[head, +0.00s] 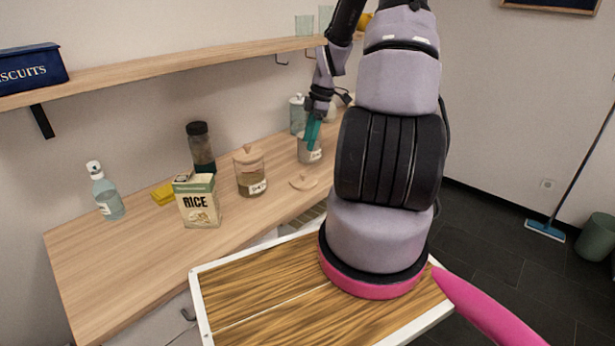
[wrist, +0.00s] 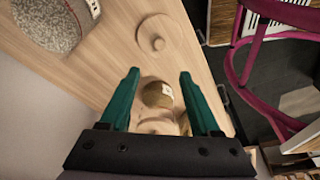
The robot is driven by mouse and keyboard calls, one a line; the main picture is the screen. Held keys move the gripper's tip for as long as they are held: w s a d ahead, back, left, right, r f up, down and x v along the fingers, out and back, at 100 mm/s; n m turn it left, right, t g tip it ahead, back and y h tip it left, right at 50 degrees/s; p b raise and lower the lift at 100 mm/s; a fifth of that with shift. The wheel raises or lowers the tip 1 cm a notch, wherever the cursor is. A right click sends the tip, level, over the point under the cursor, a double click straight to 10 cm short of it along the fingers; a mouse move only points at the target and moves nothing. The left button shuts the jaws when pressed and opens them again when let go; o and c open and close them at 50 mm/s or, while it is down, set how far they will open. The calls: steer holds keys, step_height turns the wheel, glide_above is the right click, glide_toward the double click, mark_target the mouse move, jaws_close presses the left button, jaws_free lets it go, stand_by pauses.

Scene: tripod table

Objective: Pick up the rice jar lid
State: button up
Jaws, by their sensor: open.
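A round wooden lid with a knob (head: 303,181) lies flat on the wooden counter; it also shows in the wrist view (wrist: 153,36), above the fingertips in the picture. Near it, an open-looking jar with pale speckled contents (wrist: 52,22) shows at the upper left of the wrist view; it seems to be the labelled jar (head: 309,154) below my gripper in the head view. My gripper (head: 312,145) points down over the counter, its green fingers (wrist: 160,74) apart with nothing held. The lid is apart from the fingers.
A glass jar with a wooden lid (head: 251,176) stands left of the loose lid. A rice box (head: 198,203), dark-topped jar (head: 201,149), yellow sponge (head: 163,194) and soap bottle (head: 106,192) stand further left. A shelf (head: 180,68) runs above. The counter's front left is clear.

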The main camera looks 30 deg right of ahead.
glide_above(304, 173)
steer(key=d, duration=0.1)
step_height(304, 173, down, 6)
steer(key=shift+d+r, duration=0.1)
steer(key=shift+r, duration=0.1)
steer(key=shift+s+d+x, duration=0.1)
steer(key=shift+d+x, duration=0.05)
steer(key=shift+x, duration=1.4)
steer(key=shift+s+d+x, duration=0.1)
steer(key=shift+d+x, duration=0.05)
steer(key=shift+x, duration=1.35)
steer(key=shift+f, duration=0.1)
jaws_close()
